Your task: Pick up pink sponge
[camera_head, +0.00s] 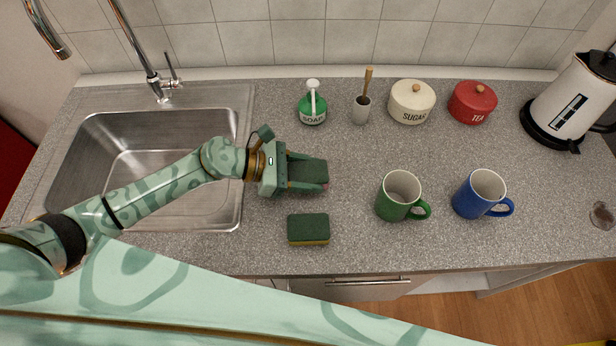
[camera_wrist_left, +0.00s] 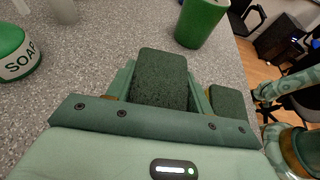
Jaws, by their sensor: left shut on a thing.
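My left gripper (camera_head: 308,173) is shut on a sponge (camera_head: 311,171) with a dark green top, at the middle of the counter. A trace of pink shows at its lower right edge. In the left wrist view the held sponge (camera_wrist_left: 161,80) stands out between the fingers; its lower layer is hidden there. From these views I cannot tell whether it touches the counter. A second sponge (camera_head: 308,228), green on top with a yellow underside, lies apart just in front of the gripper. It shows partly behind the right finger in the wrist view (camera_wrist_left: 229,106).
A green mug (camera_head: 396,196) and a blue mug (camera_head: 479,194) stand to the right. A soap bottle (camera_head: 312,106), a brush holder (camera_head: 361,110), a sugar jar (camera_head: 411,102), a tea jar (camera_head: 472,103) and a kettle (camera_head: 570,100) line the back. The sink (camera_head: 150,150) is left.

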